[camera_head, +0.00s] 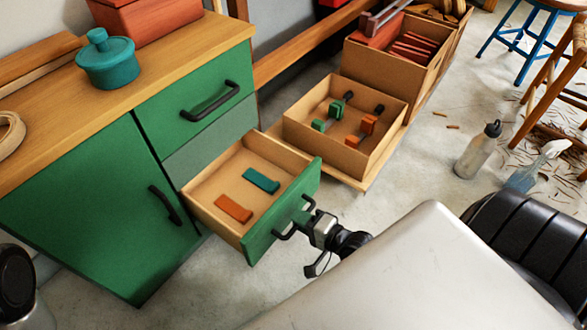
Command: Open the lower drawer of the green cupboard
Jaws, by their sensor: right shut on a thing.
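The green cupboard (100,215) stands at the left with a wooden top. Its lower drawer (222,180) is pulled well out, showing a wooden inside. An orange block (233,209) and a teal block (261,181) lie in it. The lower drawer's black handle (285,235) is on its green front. My right gripper (309,222) is at this handle, shut on it; its fingertips are partly hidden. The upper drawer (195,90) is shut. My left gripper is not in view.
An open wooden box (376,159) with orange and green pieces stands just right of the drawer. A teal pot (106,60) is on the cupboard top. A bottle (477,150) and a spray bottle (538,165) stand on the floor. Blue-legged and wooden stools are at right.

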